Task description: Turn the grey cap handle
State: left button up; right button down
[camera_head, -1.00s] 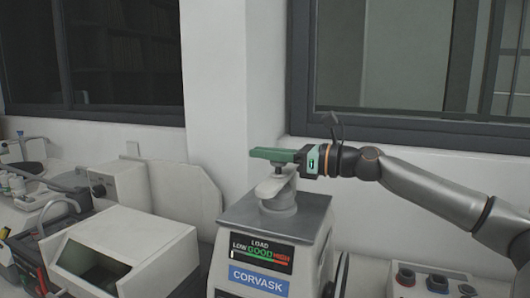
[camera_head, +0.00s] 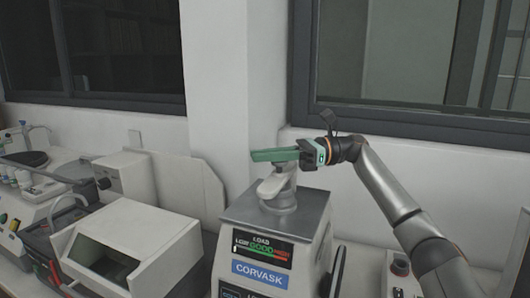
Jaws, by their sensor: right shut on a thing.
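The grey cap handle (camera_head: 270,187) sits on top of the round cap of the mounting press (camera_head: 306,215), which has a grey metal top plate. The handle's pale lever points to the lower left. My right gripper (camera_head: 275,155), with green fingers, reaches in from the right at the top of the cap and is shut on the handle. The fingers hide part of the handle's upper side. The press front carries a load display (camera_head: 263,248) with LOW, GOOD and HIGH marks, and a blue CORVASK label (camera_head: 260,274). My left gripper is not in view.
A white machine with a dark opening (camera_head: 150,232) stands left of the press. More bench equipment (camera_head: 125,180) lines the wall at the left. A control box with a knob (camera_head: 400,265) is at the lower right, partly behind my right arm. The wall and windows are behind.

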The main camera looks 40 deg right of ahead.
jog(key=shift+s+a+r+n+g+y, duration=0.15)
jog(key=shift+n+g+y, duration=0.35)
jog(key=shift+n+g, duration=0.6)
jog(key=shift+s+d+r+n+g+y, duration=0.1)
jog(key=shift+s+n+g+y, duration=0.35)
jog(key=shift+g, duration=1.05)
jog(key=shift+w+f+n+g, duration=0.1)
jog(key=shift+n+g, duration=0.2)
jog(key=shift+n, duration=0.15)
jog(key=c, duration=0.9)
grip_release()
jog(key=shift+a+f, duration=0.1)
